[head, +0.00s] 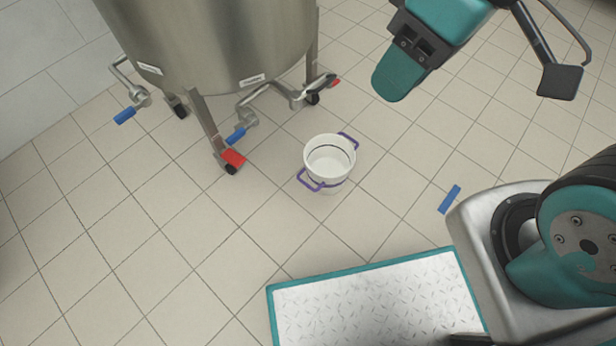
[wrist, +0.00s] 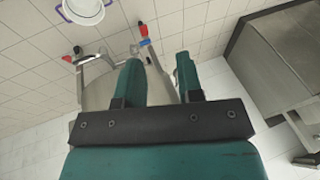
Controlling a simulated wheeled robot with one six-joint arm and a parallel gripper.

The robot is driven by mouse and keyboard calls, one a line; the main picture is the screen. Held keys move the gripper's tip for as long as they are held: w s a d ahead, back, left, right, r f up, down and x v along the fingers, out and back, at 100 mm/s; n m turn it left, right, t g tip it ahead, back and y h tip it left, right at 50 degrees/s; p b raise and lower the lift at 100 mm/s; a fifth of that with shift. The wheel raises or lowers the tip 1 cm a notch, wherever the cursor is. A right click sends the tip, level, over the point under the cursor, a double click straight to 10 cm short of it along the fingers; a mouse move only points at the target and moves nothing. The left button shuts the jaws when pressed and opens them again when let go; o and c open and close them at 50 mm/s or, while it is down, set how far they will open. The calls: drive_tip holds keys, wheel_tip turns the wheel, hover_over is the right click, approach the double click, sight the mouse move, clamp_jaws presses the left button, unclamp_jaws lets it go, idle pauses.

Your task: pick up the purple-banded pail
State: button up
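A white pail (head: 328,163) with a purple band and purple side handles stands upright on the tiled floor. It looks empty inside. It also shows at the top left edge of the wrist view (wrist: 84,10), partly cut off. My gripper (head: 395,75) is at the upper right of the head view, apart from the pail. In the wrist view its two teal fingers (wrist: 160,82) are spread with a gap between them and nothing held.
A steel tank (head: 215,45) on wheeled legs stands behind and left of the pail. Its valves (head: 250,115) have blue handles and stick out near the floor. A blue strip (head: 449,199) lies on the floor at right. Open tiles surround the pail. A steel cabinet (wrist: 285,62) shows in the wrist view.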

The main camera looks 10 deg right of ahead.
drive_tip(key=w+d+f+n+b, duration=0.1)
drive_tip(key=w+f+n+b, duration=0.1)
drive_tip(key=w+f, duration=0.45)
drive_tip(key=w+f+n+b, duration=0.1)
drive_tip(key=w+f+b, duration=0.2)
drive_tip(key=f, duration=0.6)
drive_tip(key=w+d+f+n+b, duration=0.1)
drive_tip(key=w+f+n+b, duration=0.1)
drive_tip(key=w+f, duration=0.45)
drive_tip(key=n+t+b, duration=0.2)
drive_tip(key=n+b, duration=0.2)
drive_tip(key=b, duration=0.8)
hover_over(329, 182)
drive_tip(key=s+d, duration=0.1)
drive_tip(key=d, duration=0.1)
wheel_tip(329, 182, down, 33)
drive_tip(key=b+x, duration=0.4)
drive_tip(key=x, duration=0.1)
drive_tip(key=shift+w+f, duration=0.1)
drive_tip(key=shift+f, duration=0.05)
clamp_jaws()
